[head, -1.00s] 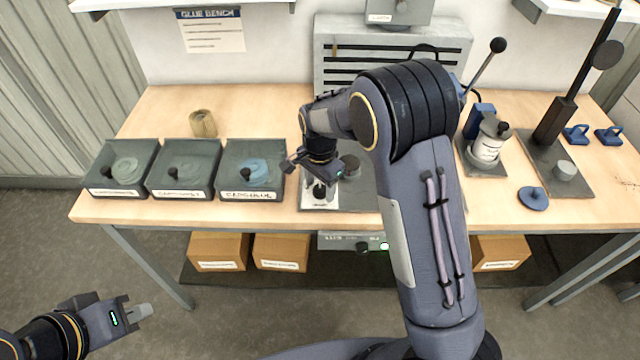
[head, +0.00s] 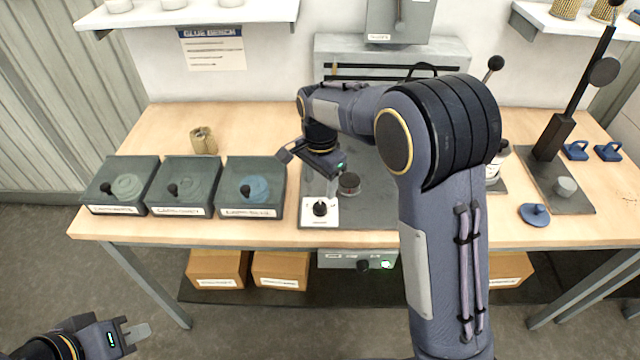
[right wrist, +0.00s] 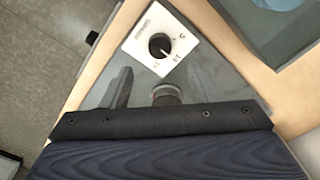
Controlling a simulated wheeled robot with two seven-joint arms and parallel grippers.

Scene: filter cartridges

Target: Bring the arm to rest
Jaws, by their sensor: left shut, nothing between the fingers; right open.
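My right arm reaches across the bench in the head view. Its gripper (head: 328,186) points down, open and empty, just above and behind a white dial plate with a black knob (head: 320,208). The knob also shows clear of the fingers in the right wrist view (right wrist: 160,46). A dark grey base plate (head: 290,215) lies under the gripper, with a round dark piece (head: 349,184) just right of the fingers. My left gripper (head: 139,333) is shut and empty, low at the left, over the floor in front of the bench.
Three labelled grey trays (head: 187,210) stand left of the right gripper, with a tan cartridge (head: 203,140) behind them. A grey slotted box (head: 330,60) stands behind the arm. A dark press stand (head: 553,135) is at the right. Bare wood lies along the front edge.

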